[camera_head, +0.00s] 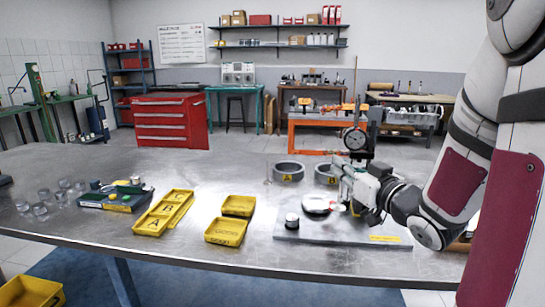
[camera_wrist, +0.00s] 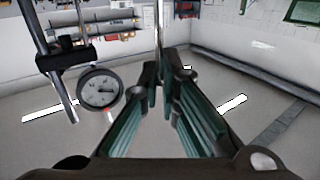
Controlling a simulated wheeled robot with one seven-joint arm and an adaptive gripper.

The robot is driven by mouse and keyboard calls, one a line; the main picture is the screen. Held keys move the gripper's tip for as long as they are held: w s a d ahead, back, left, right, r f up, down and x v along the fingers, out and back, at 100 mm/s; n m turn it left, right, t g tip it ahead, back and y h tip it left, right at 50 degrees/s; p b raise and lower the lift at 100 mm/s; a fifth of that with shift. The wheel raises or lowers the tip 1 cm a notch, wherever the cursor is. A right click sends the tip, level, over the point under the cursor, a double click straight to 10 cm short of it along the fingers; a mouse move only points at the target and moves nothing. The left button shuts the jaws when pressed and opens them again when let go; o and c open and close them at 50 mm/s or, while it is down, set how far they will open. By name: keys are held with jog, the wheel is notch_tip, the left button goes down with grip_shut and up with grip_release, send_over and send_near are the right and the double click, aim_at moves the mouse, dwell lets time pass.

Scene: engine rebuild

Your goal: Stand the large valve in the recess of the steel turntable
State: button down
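My gripper (camera_head: 340,172) is above the right half of the grey base plate. In the wrist view, its green-padded fingers (camera_wrist: 162,82) close on a thin upright metal stem (camera_wrist: 159,30), which I take to be the large valve. The stem rises above the fingertips; the valve's head is not clearly visible. The steel turntable (camera_head: 317,204) is a bright round disc on the base plate (camera_head: 300,236), just below and left of my gripper. Its recess is too small to make out.
A dial gauge (camera_head: 355,138) stands close behind my gripper; it also shows in the wrist view (camera_wrist: 100,89), beside a post. A small cylinder (camera_head: 292,221) sits on the plate's left. Metal rings (camera_head: 289,172) stand behind. Yellow trays (camera_head: 226,231) lie to the left.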

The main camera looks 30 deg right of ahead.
jog(key=w+f+b, duration=0.1)
jog(key=w+f, duration=0.1)
jog(key=w, duration=0.3)
jog(key=w+d+f+b, duration=0.1)
jog(key=w+f, duration=0.1)
jog(key=w, duration=0.3)
jog(key=shift+w+d+f+b, duration=0.3)
jog(key=shift+b, duration=0.05)
jog(key=shift+f, duration=0.1)
jog(key=c, duration=1.8)
grip_release()
